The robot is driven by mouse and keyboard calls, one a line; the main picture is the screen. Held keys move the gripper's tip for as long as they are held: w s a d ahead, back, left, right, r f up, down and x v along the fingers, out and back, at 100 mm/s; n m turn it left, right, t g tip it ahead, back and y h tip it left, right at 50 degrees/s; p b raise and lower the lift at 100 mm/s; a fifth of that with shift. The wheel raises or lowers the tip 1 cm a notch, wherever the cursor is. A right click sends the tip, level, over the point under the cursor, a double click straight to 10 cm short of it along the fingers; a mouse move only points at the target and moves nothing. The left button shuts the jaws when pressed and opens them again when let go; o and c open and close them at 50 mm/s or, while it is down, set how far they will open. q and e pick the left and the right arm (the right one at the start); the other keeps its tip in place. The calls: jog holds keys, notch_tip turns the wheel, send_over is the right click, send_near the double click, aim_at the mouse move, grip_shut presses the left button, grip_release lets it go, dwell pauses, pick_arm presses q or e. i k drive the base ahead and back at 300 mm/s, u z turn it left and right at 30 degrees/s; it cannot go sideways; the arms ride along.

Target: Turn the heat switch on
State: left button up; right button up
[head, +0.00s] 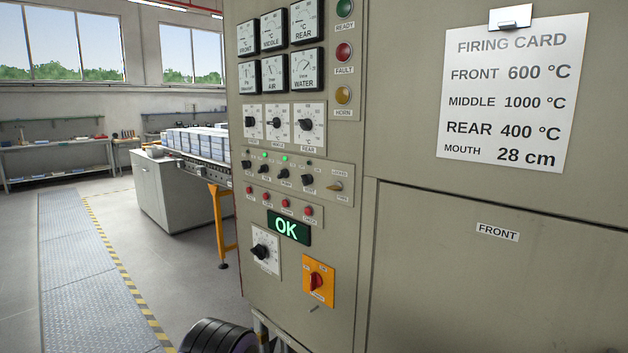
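The control panel (347,230) of the furnace cabinet fills the middle of the head view. A row of small black rotary switches (284,173) sits on a plate at mid height, with a brass-coloured toggle (335,186) at its right end. Two green lamps (284,157) are lit above the row; other lamps there look dark. The small labels are too blurred to tell which switch is the heat switch. A red rotary handle (316,282) sits on a yellow-orange plate lower down, its label also unreadable.
Gauges (273,74), three dials (278,124), a lit OK display (289,228), red buttons (286,202) and a lower dial (260,251) share the panel. A firing card (514,120) hangs right. A loaded conveyor (195,163) stands behind left; the floor walkway (75,250) is clear.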

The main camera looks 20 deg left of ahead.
aim_at(245, 164)
jog(key=u, duration=0.45)
jog(key=k, duration=0.6)
jog(key=u, duration=0.9)
jog(key=i, duration=0.75)
jog(key=z, duration=0.15)
